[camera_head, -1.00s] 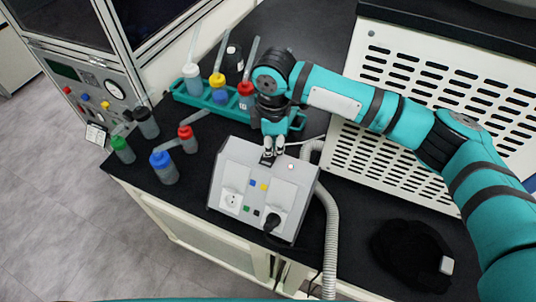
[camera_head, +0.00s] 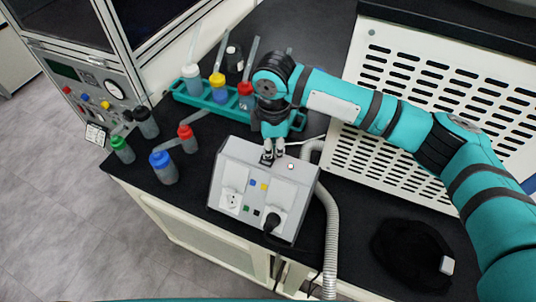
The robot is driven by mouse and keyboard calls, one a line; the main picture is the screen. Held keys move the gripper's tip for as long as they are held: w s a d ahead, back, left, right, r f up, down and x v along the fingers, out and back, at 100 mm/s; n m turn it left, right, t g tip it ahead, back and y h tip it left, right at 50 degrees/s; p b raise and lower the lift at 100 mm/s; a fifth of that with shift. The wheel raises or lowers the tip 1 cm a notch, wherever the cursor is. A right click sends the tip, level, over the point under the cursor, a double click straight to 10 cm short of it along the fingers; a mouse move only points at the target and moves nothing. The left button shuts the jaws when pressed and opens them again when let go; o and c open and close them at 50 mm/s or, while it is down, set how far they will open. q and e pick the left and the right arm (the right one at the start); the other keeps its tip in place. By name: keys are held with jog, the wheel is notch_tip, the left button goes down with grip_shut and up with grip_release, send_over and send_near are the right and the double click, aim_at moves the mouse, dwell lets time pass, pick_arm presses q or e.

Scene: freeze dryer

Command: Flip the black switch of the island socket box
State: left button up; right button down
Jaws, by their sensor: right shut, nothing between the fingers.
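The island socket box (camera_head: 228,173) is a grey-white box with a sloped front, standing on the black bench. Its front carries white sockets, small coloured buttons and a black plug. The black switch (camera_head: 266,161) is on its upper face, partly hidden by my right gripper. My left gripper is not in view.
A teal rack (camera_head: 181,97) with several capped bottles stands behind the box. Loose bottles, including a blue-capped one (camera_head: 165,170), stand to the left. A grey hose (camera_head: 331,235) runs along the box's right side. A white slotted panel (camera_head: 345,150) and a black cloth-like item (camera_head: 405,255) are at right.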

jog(key=shift+f, duration=0.7)
dwell(0.3)
notch_tip(320, 180, up, 7)
jog(key=p, duration=0.8)
jog(key=shift+r, duration=0.1)
dwell(0.4)
